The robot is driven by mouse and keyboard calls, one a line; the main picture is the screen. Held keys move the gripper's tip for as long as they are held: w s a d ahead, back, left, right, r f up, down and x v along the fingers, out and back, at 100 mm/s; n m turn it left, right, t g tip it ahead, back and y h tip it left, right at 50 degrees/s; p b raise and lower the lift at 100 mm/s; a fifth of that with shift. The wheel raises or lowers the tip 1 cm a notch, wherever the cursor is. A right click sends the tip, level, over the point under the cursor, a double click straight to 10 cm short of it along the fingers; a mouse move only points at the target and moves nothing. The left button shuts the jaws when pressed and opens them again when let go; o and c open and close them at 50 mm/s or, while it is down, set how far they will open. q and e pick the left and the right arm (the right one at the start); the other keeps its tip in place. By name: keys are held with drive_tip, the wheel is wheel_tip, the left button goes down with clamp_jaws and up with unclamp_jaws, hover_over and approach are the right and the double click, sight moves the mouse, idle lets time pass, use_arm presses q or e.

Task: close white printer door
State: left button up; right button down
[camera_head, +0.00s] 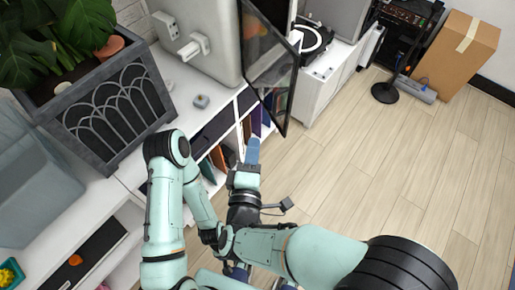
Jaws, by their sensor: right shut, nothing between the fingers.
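The white printer (195,38) stands on the white shelf unit at the top. Its door (272,65), a dark-framed see-through panel, stands open and swung out from the printer's right side. My right gripper (252,149) is shut and empty, with blue fingers pointing up the picture. In the picture it lies just below and left of the door's lower end; I cannot tell whether they touch. My left arm bends down behind my right arm. Its gripper is mostly hidden there, and I cannot tell its opening.
A planter (117,115) with a leafy plant stands left of the printer. Books (218,157) fill the shelf below it. A turntable (312,40) sits behind the door on a white cabinet. A cardboard box (454,55) and a black stand (384,93) are at the right. The wooden floor (375,150) is clear.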

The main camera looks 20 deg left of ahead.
drive_tip(key=w, duration=1)
drive_tip(key=shift+d, duration=0.4)
drive_tip(key=shift+w+f, duration=0.1)
